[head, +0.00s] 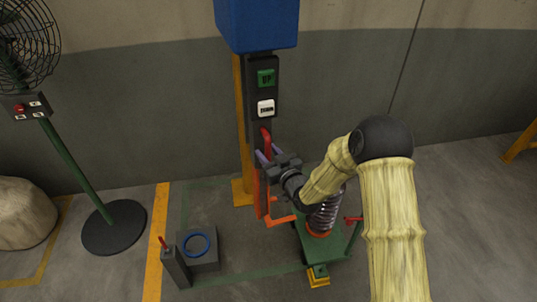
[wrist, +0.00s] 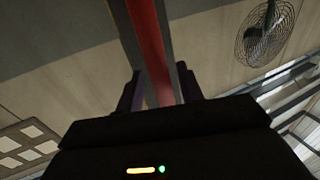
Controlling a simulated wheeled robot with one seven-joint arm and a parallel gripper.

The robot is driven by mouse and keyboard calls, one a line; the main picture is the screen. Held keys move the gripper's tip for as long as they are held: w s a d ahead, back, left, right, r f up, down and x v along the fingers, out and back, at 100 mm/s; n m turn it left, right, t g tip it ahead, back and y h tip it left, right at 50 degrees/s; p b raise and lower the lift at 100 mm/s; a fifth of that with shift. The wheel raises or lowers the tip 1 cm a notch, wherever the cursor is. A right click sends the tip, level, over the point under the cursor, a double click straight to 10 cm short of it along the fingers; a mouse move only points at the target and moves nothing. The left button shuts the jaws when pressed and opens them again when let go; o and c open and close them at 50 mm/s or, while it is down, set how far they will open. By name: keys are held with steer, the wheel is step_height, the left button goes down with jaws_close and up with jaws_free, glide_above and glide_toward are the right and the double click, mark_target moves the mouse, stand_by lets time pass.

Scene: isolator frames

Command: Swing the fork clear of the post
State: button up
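An orange-red fork-like frame (head: 260,197) stands low beside the yellow post (head: 243,130) in the head view, close in front of it. A red upright bar (head: 266,141) rises above it, and its join to the frame is partly hidden by my gripper. My gripper (head: 269,156) is at this bar, with one finger on each side. In the wrist view, the red bar (wrist: 147,40) with grey edges runs down between the fingertips (wrist: 161,88). Whether the fingers press on it is too dark to tell.
A pendant (head: 264,92) with UP and DOWN buttons hangs under a blue box (head: 257,22). A green base with a dark coil (head: 325,215) stands right of the frame. A grey block with a blue ring (head: 197,246) is at lower left. A fan (head: 113,226) stands far left.

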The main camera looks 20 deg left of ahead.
steer(key=b+v, duration=0.3)
steer(key=v, duration=1.4)
steer(key=shift+s+d, duration=0.2)
